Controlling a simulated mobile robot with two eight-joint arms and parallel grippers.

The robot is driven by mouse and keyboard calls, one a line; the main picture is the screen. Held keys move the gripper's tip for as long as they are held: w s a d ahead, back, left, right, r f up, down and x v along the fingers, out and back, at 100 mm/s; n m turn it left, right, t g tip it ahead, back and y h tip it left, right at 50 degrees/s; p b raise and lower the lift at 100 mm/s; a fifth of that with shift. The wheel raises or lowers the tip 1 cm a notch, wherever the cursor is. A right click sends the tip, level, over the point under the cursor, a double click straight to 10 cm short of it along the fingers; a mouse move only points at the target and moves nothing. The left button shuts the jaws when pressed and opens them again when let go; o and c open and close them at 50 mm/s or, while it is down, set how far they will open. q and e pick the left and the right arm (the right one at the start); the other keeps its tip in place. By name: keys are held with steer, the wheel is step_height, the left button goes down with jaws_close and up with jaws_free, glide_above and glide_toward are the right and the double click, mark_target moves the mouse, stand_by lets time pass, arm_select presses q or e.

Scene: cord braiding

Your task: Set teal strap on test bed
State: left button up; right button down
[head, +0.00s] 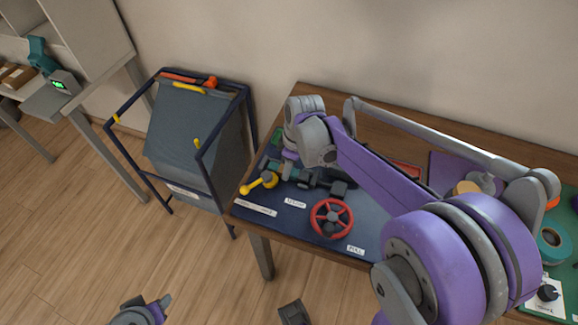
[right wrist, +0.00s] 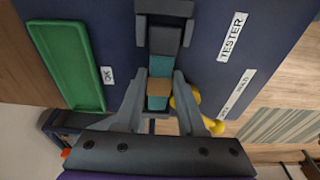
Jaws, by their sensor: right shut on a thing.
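The test bed is a dark blue panel (head: 287,222) with a TESTER label, dark clamp blocks (head: 338,188), a yellow-knobbed lever (head: 259,183) and a red handwheel (head: 332,218). My right gripper (right wrist: 158,92) is shut on the teal strap (right wrist: 159,102), which has a tan middle band. In the right wrist view the strap lies in line with a dark clamp block (right wrist: 164,40), close to it. I cannot tell whether it rests in the clamp. In the head view my wrist hides most of the strap. Part of my left arm's end (head: 140,312) shows at the bottom; its jaws are unclear.
A green tray (right wrist: 70,62) labelled OK lies beside the clamp line. A roll of teal tape (head: 553,243) is at the table's right. A blue-framed cart (head: 196,130) stands left of the table, and a grey shelf with a bench (head: 50,100) is farther left. Open floor lies in front.

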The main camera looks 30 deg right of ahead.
mark_target(295, 173)
steer(key=c, duration=0.5)
jaws_free()
steer(key=shift+r, duration=0.45)
step_height(295, 173, up, 11)
steer(key=s+d+p, duration=0.1)
steer(key=p, duration=0.1)
steer(key=shift+s+r, duration=0.15)
steer(key=shift+s, duration=0.05)
steer(key=shift+s, duration=0.1)
steer(key=s+a+f+m+t+p, duration=0.2)
steer(key=s+a+m, duration=0.2)
steer(key=s, duration=0.3)
steer(key=s+a+f+m+t+h+p, duration=0.1)
steer(key=s+a+f+m+t+p, duration=0.1)
steer(key=s, duration=0.5)
steer(key=shift+a+f+m+p, duration=0.15)
steer(key=shift+a+m+p, duration=0.45)
steer(key=shift+a+m, duration=0.35)
